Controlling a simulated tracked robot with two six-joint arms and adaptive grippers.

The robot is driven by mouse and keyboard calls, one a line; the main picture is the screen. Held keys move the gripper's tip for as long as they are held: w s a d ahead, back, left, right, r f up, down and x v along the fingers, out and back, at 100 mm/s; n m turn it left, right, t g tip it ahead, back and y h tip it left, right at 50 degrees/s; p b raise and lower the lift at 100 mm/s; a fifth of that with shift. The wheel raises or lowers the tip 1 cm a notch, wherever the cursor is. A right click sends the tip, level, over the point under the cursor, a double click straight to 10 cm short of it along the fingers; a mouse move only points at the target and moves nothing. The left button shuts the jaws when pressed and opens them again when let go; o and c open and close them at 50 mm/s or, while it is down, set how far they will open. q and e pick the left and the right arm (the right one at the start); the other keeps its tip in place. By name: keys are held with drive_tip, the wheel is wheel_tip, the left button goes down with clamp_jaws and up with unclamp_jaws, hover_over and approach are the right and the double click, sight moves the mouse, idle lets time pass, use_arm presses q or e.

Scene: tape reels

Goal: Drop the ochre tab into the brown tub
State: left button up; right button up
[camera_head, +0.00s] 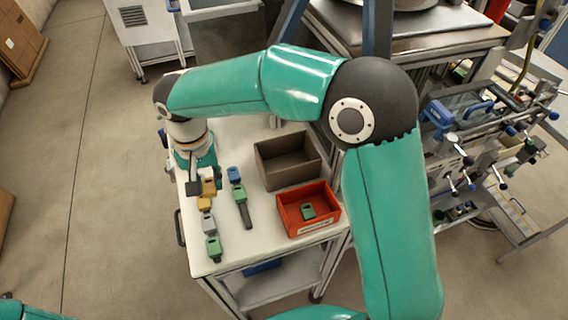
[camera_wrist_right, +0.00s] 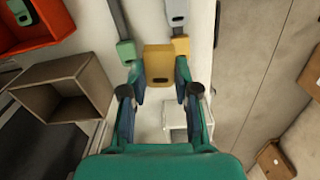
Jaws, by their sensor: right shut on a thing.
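The ochre tab (camera_head: 209,187) is between the fingers of my right gripper (camera_head: 201,187), at the left side of the white table. The right wrist view shows the ochre tab (camera_wrist_right: 158,62) pinched between both fingertips of the right gripper (camera_wrist_right: 160,80). It looks nearer the camera than the other tabs, but its height is hard to tell. The brown tub (camera_head: 268,175) stands open at the back right of the table, to the gripper's right. The brown tub (camera_wrist_right: 70,72) appears at the left of the wrist view. My left gripper is out of view.
A yellow tab (camera_head: 204,203), a grey tab (camera_head: 208,222) and a green tab (camera_head: 213,249) lie in front of the gripper. A blue tab (camera_head: 234,174) and another green tab (camera_head: 239,192) lie to its right. A red tub (camera_head: 311,229) holding a green tab stands before the brown tub.

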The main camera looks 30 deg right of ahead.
drive_tip(key=w+d+r+m+p, duration=0.1)
drive_tip(key=d+r+m, duration=0.3)
drive_tip(key=d+m, duration=0.6)
drive_tip(key=w+d+r+m, duration=0.1)
drive_tip(key=d+r+m, duration=0.4)
drive_tip(key=d, duration=0.9)
wheel_tip(320, 180, down, 7)
drive_tip(key=m+b, duration=0.1)
drive_tip(key=b, duration=0.3)
drive_tip(key=shift+s+m+b, duration=0.15)
drive_tip(key=shift+m+b, duration=0.15)
drive_tip(key=shift+r, duration=0.1)
drive_tip(key=o, duration=0.9)
drive_tip(key=shift+r, duration=0.15)
wheel_tip(320, 180, up, 12)
drive_tip(key=shift+f, duration=0.2)
